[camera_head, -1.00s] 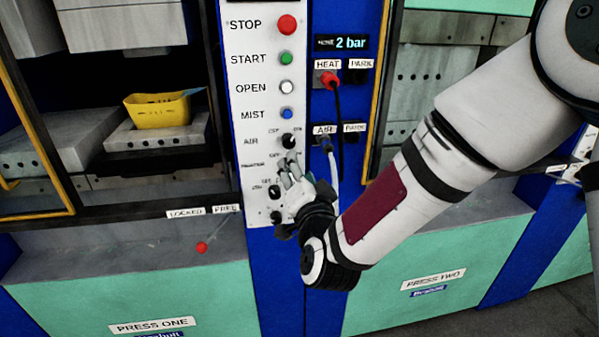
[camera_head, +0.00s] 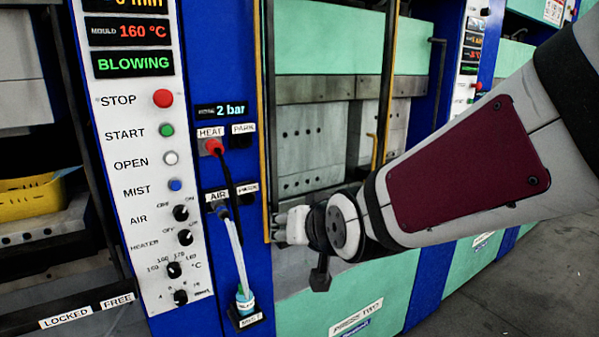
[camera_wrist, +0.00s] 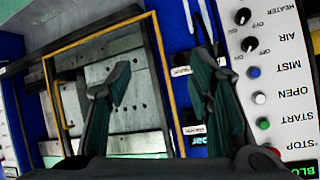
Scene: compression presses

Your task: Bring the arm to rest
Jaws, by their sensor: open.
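My gripper (camera_head: 280,226) is in front of the frame of press two, to the right of the control panel (camera_head: 150,190). It is open and holds nothing. In the wrist view my gripper (camera_wrist: 160,85) shows two dark fingers spread apart, with the press window behind them and the panel, upside down, at the right. The fingers look clear of the panel knobs. My arm reaches in from the right side of the head view.
A red plug (camera_head: 214,147) sits at HEAT, and a hose runs from AIR down to a small bottle (camera_head: 245,303) labelled MIST. A yellow bin (camera_head: 30,198) is in the left press. Open floor (camera_head: 500,290) lies at the right. The display (camera_head: 133,64) reads BLOWING.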

